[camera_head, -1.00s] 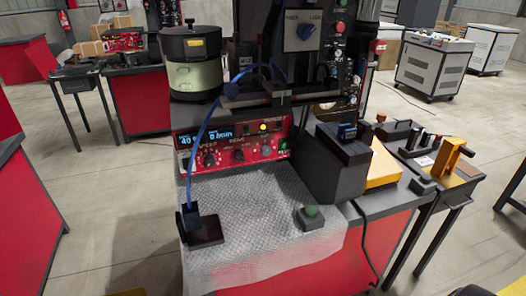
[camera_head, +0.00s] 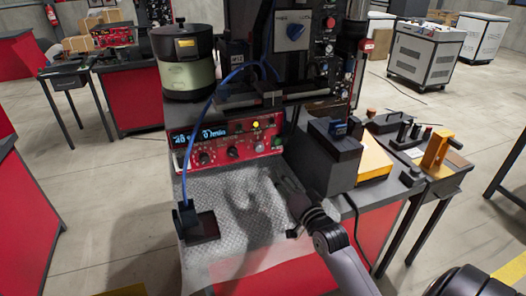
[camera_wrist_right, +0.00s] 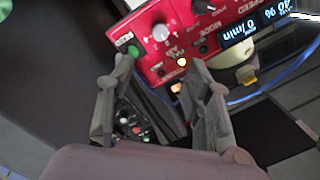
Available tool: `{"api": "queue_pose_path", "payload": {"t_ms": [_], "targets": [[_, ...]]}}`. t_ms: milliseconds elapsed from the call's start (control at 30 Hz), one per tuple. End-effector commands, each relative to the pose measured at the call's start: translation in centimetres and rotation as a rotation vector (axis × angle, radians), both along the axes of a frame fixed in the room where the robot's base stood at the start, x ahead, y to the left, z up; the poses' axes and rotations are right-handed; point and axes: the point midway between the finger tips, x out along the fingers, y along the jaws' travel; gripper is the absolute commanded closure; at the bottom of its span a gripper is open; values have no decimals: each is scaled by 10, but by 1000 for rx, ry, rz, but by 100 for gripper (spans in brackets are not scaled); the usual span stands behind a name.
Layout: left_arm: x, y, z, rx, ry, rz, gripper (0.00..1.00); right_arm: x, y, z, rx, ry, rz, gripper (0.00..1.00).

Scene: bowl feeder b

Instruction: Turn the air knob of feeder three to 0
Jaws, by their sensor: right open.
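The red feeder control panel (camera_head: 225,142) has a lit blue display (camera_head: 212,133), a row of knobs and a yellow-lit button (camera_head: 256,125). The air knob (camera_head: 259,147) appears to be the rightmost knob, next to a green button (camera_head: 277,142). In the right wrist view it looks like the pale knob (camera_wrist_right: 161,32) beside the green FEED button (camera_wrist_right: 133,50); its pointer is too blurred to read. My right gripper (camera_head: 288,190) is open and empty over the mat, in front of the panel and apart from it. Its fingers (camera_wrist_right: 160,68) point towards the panel. My left gripper is not in view.
A bowl feeder (camera_head: 185,65) stands above the panel, and a blue hose (camera_head: 205,120) hangs in front of it. A dark block (camera_head: 335,158) stands right of the panel. The grey mat (camera_head: 225,215) is mostly clear, with a small black stand (camera_head: 202,226) at left.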

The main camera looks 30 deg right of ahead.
Motion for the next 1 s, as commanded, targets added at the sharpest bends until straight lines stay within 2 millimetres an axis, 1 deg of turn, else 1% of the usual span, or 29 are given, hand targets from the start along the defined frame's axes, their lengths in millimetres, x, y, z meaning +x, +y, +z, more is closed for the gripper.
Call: {"api": "queue_pose_path", "payload": {"t_ms": [33, 300, 600, 800, 1000], "targets": [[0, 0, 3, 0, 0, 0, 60, 10, -2, 3, -1, -3, 0, 54], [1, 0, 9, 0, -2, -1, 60, 66, -11, 2, -2, 0, 0, 54], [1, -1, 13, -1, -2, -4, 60, 120, -20, 2, -3, 1, 1, 54], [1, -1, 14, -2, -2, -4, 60, 142, -24, 0, -3, 3, 1, 54], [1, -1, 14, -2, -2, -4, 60, 151, -26, 0, -2, 4, 1, 54]]}}
